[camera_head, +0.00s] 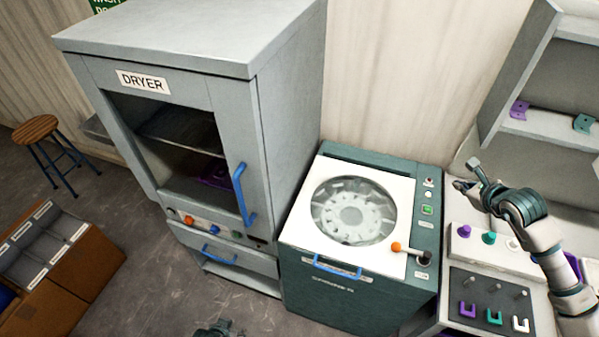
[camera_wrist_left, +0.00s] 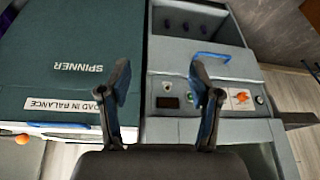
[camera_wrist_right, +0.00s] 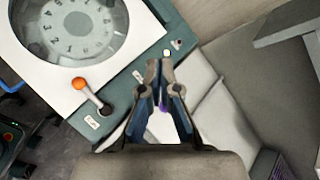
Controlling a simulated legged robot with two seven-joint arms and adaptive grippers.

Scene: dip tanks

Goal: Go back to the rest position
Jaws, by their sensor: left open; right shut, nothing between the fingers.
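My right gripper (camera_head: 466,175) is above the pale worktop just right of the spinner (camera_head: 362,295) in the head view. In the right wrist view its fingertips (camera_wrist_right: 160,68) are together with nothing held, beside the spinner's control strip. My left gripper (camera_wrist_left: 160,92) is open and empty in the left wrist view. A dark panel lettered SPINNER (camera_wrist_left: 78,68) and a grey panel with a blue handle (camera_wrist_left: 205,57) lie beyond its fingers. In the head view only a small dark part of my left arm shows at the bottom edge; its fingers cannot be made out.
The grey dryer (camera_head: 290,110) stands left of the spinner, with a purple item (camera_head: 216,176) inside. The spinner has an orange-knobbed lever (camera_head: 397,247). A pegged panel (camera_head: 485,272) with several coloured pieces lies under my right arm. A shelf (camera_head: 545,130) rises at right. Floor is open at left centre.

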